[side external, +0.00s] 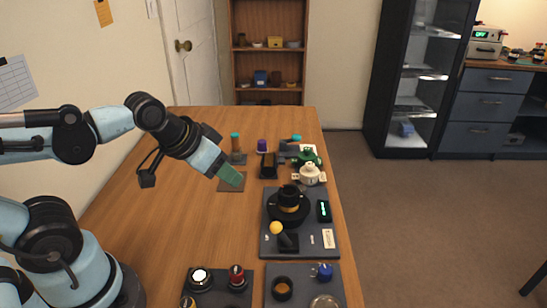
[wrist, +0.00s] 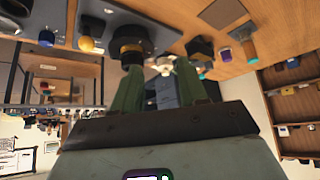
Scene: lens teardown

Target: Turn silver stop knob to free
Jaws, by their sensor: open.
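My gripper (side external: 231,178) has green fingers and hangs, tilted, above the wooden table, left of the lens board. Its fingers are apart and empty, and they also show in the wrist view (wrist: 160,82). A black lens with a gold band (side external: 289,205) stands on the grey board (side external: 276,250); it also shows in the wrist view (wrist: 130,42). A yellow ball knob (side external: 276,228) sits in front of the lens. A small pale silver piece (side external: 312,240) is right of it; I cannot tell whether it is the silver stop knob. A white-topped knob (side external: 200,276) is on another board.
A red-topped knob (side external: 237,275) and a blue knob (side external: 325,272) stand near the front. The table's left part is clear.

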